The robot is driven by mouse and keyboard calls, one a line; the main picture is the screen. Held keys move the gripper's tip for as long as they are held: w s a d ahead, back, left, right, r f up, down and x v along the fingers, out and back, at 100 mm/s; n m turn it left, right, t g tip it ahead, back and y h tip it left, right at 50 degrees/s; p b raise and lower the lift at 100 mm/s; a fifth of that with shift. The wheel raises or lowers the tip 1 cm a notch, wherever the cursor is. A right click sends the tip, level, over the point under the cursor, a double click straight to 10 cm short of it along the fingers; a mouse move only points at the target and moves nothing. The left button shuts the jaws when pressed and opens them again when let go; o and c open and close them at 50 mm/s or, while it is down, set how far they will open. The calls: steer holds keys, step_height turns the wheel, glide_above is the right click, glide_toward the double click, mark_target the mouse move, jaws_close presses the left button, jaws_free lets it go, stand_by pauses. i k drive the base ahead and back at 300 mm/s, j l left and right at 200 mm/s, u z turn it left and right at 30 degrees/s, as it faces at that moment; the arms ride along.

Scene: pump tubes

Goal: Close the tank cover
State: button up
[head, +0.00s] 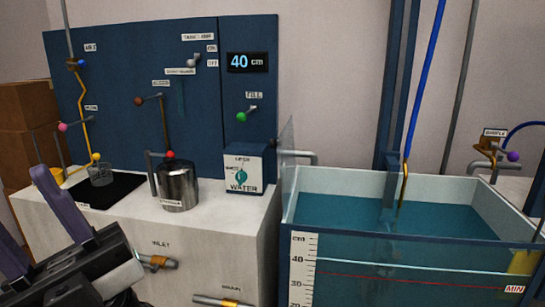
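The water tank (400,183) stands at the right with a pale rim and blue-green water inside. Its top looks open. A clear upright pane (288,150) rises at the tank's left edge; it looks like the tank cover standing raised. My gripper (20,198) is at the lower left, with two purple fingers spread apart and nothing seen between them. It is in front of the white counter, well away from the tank and pane. One finger is partly cut off by the picture's left edge.
A blue pipe (424,80) drops into the tank from above. A grey pipe (300,156) passes behind the pane. A steel pot (177,186) and a water box (243,169) stand on the counter (225,215). Inlet (157,262) and drain (222,301) fittings stick out of its front.

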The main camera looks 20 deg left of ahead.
mark_target(287, 142)
steer(key=j+z, duration=0.1)
steer(key=j, duration=0.8)
steer(key=k+j, duration=0.1)
steer(key=j, duration=0.75)
steer(key=z, duration=0.05)
